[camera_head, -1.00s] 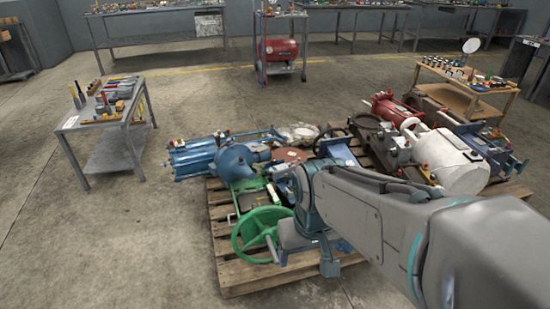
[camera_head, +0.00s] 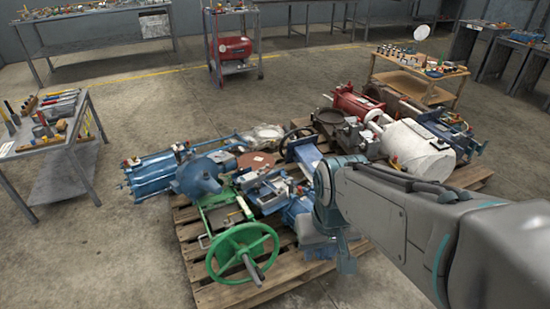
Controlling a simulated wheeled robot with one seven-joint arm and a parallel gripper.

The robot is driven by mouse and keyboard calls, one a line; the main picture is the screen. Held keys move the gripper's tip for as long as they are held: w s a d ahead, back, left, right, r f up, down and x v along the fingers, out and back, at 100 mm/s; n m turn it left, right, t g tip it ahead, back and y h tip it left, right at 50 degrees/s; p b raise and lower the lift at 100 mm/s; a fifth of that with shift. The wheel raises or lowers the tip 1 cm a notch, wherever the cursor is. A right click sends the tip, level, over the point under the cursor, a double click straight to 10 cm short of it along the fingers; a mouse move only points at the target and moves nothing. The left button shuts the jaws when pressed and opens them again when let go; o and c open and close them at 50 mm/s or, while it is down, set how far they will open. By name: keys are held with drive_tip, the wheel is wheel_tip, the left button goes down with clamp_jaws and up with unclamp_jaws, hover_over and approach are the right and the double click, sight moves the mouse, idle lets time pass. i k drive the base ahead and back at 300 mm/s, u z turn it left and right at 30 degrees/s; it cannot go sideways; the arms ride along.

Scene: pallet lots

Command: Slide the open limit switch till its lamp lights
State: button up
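No limit switch or lit lamp can be made out among the machine parts on the wooden pallet (camera_head: 217,296). A blue machine part with small fittings (camera_head: 275,190) lies near the pallet's middle, left of my arm. My arm reaches in from the lower right over the pallet's front right part. My gripper (camera_head: 346,262) seems to hang downward at the arm's end, above the pallet's front edge. It is small and dark, and its fingers cannot be told apart. I see nothing held in it.
A green handwheel (camera_head: 243,252) stands at the pallet's front left. A blue motor-like part (camera_head: 197,177), a white tank (camera_head: 418,147) and a red cylinder (camera_head: 357,102) crowd the pallet. A tool table (camera_head: 45,148) stands left. Bare floor lies at the front left.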

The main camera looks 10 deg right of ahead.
sight(265, 202)
drive_tip(key=z, duration=0.05)
drive_tip(key=i, duration=0.9)
drive_tip(key=u, duration=0.5)
